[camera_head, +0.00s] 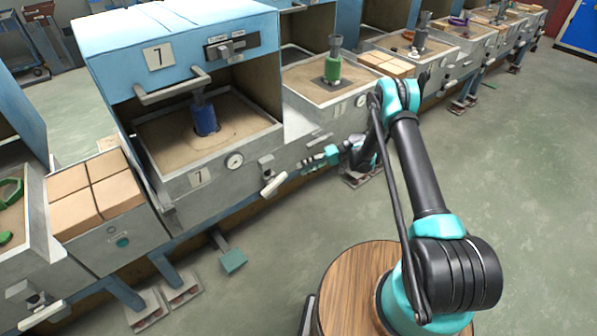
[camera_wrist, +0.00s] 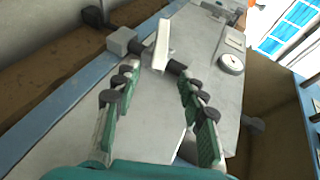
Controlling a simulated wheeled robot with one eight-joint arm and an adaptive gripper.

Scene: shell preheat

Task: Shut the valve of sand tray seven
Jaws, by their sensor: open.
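Sand tray seven (camera_head: 205,155) is a grey box of sand with a "7" plate (camera_head: 198,178) on its front. Its valve, a grey body with a white lever (camera_head: 273,186), sticks out at the front right corner below the round gauge. In the wrist view the white lever (camera_wrist: 162,46) stands at an angle across the dark pipe, just beyond my fingertips. My gripper (camera_head: 306,164) is right of the valve, open and empty, its fingers pointing at it. In the wrist view the lever lies ahead of the gap between my fingers (camera_wrist: 155,76), with no clear contact.
A blue hood (camera_head: 110,40) marked 7 with a bar handle (camera_head: 172,88) stands raised over the tray. A blue funnel-topped piece (camera_head: 205,118) stands in the sand. A gauge (camera_head: 235,161) sits near the valve. A pedal (camera_head: 233,260) hangs below. The floor right is clear.

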